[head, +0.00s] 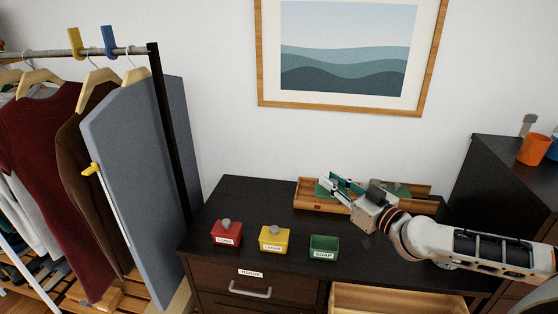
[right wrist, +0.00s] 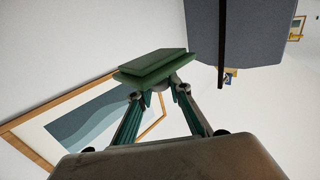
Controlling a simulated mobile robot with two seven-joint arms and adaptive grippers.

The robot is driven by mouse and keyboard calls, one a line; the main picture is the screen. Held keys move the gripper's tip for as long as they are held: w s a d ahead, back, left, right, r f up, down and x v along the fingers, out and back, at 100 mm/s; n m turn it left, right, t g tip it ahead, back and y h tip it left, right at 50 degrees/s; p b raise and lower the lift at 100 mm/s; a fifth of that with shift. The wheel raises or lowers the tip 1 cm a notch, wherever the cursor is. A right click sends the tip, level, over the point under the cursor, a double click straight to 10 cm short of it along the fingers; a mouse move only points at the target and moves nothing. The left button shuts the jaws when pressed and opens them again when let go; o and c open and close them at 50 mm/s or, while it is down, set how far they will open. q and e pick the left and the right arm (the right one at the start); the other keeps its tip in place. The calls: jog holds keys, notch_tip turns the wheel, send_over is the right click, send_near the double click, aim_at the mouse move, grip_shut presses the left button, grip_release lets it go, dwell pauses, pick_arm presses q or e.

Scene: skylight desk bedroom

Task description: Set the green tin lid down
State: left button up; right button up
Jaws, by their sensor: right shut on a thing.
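My right gripper (head: 333,186) is shut on the green tin lid (right wrist: 155,65), over the wooden tray at the back of the dark dresser. In the right wrist view the lid is a flat green slab between the fingertips (right wrist: 165,88), seen against the wall. In the head view the lid is small and partly hidden by the fingers. The green tin (head: 324,247), labelled SOAP, stands open on the dresser top, in front of the gripper and apart from it. My left gripper is out of view.
A red tin (head: 227,234) and a yellow tin (head: 275,239), both lidded, stand left of the green tin. The wooden tray (head: 307,199) lies behind them. A drawer (head: 400,300) is open below. The dresser top's left back (head: 240,195) is clear.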

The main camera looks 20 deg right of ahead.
jog(key=s+a+f+m+h, duration=0.1)
jog(key=s+a+f+h, duration=0.1)
jog(key=s+a, duration=0.4)
jog(key=s+a+f+m+h, duration=0.1)
jog(key=s+a+f+h, duration=0.1)
jog(key=s+a+f, duration=0.2)
jog(key=s+a, duration=0.3)
jog(key=shift+s+m, duration=0.25)
jog(key=shift+m, duration=0.05)
jog(key=shift+d+f, duration=0.1)
jog(key=shift+f, duration=0.1)
jog(key=shift+r, duration=0.15)
